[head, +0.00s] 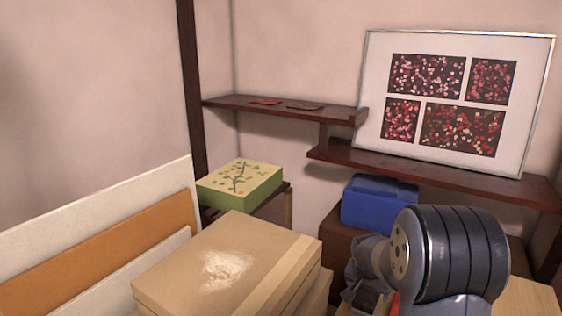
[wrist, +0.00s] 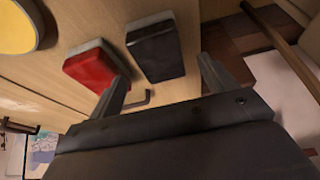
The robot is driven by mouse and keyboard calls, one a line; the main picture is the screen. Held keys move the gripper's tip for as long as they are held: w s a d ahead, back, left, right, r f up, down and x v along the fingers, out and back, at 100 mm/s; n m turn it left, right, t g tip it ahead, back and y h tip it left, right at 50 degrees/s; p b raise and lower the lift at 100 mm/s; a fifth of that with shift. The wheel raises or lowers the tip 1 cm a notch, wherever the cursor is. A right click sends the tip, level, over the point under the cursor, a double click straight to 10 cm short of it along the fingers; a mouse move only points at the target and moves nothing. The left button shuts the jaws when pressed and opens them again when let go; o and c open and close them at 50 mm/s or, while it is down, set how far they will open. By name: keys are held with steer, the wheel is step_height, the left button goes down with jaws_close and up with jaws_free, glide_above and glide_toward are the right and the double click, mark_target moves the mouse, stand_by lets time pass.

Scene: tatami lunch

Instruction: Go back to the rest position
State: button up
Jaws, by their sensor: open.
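My gripper (wrist: 160,95) shows in the wrist view with its two fingers spread apart and nothing between them. A red box-like thing (wrist: 97,65) lies beyond the left finger, which partly overlaps it in the picture. A black box-like thing (wrist: 155,50) lies between the fingers' directions, farther off on the light wooden surface (wrist: 75,25). In the head view my arm rises at the lower right, and the fingers cannot be made out there.
A cardboard box (head: 225,268) with a pale patch on top stands at lower centre. Boards (head: 110,240) lean at left. A green patterned box (head: 240,182), a blue box (head: 380,205), wall shelves (head: 285,108) and a framed picture (head: 455,100) stand behind. A yellow round thing (wrist: 18,25) shows in the wrist view.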

mark_target(368, 295)
steer(key=b+x, duration=0.1)
steer(key=x, duration=0.5)
steer(key=shift+r+p, duration=0.65)
steer(key=shift+r, duration=1.6)
